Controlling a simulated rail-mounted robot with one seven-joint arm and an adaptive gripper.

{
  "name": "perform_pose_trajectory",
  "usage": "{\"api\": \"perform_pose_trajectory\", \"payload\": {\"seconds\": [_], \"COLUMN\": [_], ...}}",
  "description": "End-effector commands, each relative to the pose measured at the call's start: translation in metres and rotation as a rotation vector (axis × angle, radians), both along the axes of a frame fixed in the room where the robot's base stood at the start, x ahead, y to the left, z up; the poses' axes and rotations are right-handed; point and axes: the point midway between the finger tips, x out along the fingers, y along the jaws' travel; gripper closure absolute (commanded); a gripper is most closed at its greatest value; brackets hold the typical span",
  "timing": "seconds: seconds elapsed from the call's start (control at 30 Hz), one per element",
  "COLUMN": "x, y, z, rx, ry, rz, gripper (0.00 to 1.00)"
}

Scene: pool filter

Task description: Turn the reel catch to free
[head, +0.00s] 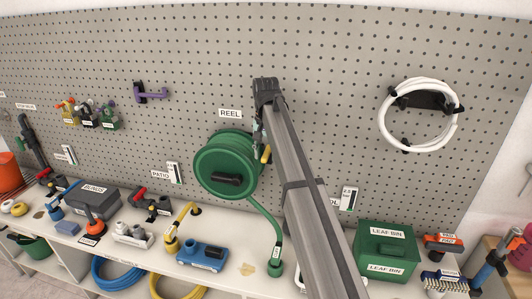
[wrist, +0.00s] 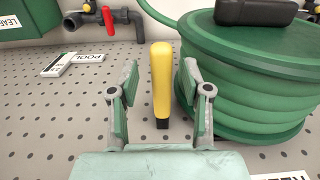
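The green hose reel (head: 222,160) is mounted on the pegboard under a REEL label, with a black handle on its front. The yellow reel catch (head: 266,153) is just right of the reel, partly hidden by my arm. In the wrist view the catch (wrist: 163,75) is a yellow grip on a short black stem, and the ribbed reel (wrist: 245,80) is right of it. My gripper (wrist: 160,100) is open, with one finger on each side of the catch. Gaps show between the catch and both fingers. In the head view my gripper (head: 259,130) is mostly hidden behind my arm.
A green hose (head: 267,225) runs from the reel down to a fitting on the bench. A white hose coil (head: 422,115) hangs at right. The green leaf bin (head: 386,245) and a blue device (head: 202,256) stand on the bench. The pegboard above the reel is mostly bare.

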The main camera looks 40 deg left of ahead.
Motion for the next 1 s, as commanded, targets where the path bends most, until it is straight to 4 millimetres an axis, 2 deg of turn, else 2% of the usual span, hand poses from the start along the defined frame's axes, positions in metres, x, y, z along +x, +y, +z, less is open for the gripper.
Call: {"api": "perform_pose_trajectory", "payload": {"seconds": [0.23,0.37,0.8,1.0], "x": [0.000,0.001,0.001,0.001], "y": [0.001,0.001,0.001,0.001], "z": [0.003,0.015,0.093,0.115], "rx": [0.001,0.003,0.002,0.001], "ry": [0.000,-0.002,-0.001,0.000], "rz": [-0.001,-0.001,-0.001,0.000], "gripper": [0.52,0.52,0.52,0.52]}}
